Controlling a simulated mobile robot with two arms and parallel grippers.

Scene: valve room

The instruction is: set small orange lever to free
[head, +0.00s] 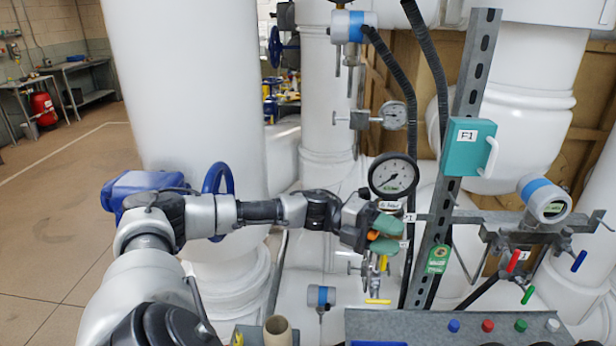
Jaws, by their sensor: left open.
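My left gripper (386,235) is in the middle of the head view, with its arm reaching in from the left. Its two green finger pads are apart, one above the other. A small orange piece (373,236), which looks like the small orange lever, shows at the inner side of the gap between the pads. The gripper hides most of it, so its angle and any contact with the pads cannot be told. A free mark for it cannot be read. My right gripper is not in view.
A black-rimmed gauge (393,177) sits just above the gripper. Yellow levers (378,301) are below it. A slotted metal post (434,215) with a teal box (468,147) stands close to the right. Red (513,260), green and blue levers are farther right. A button panel (450,328) is in front.

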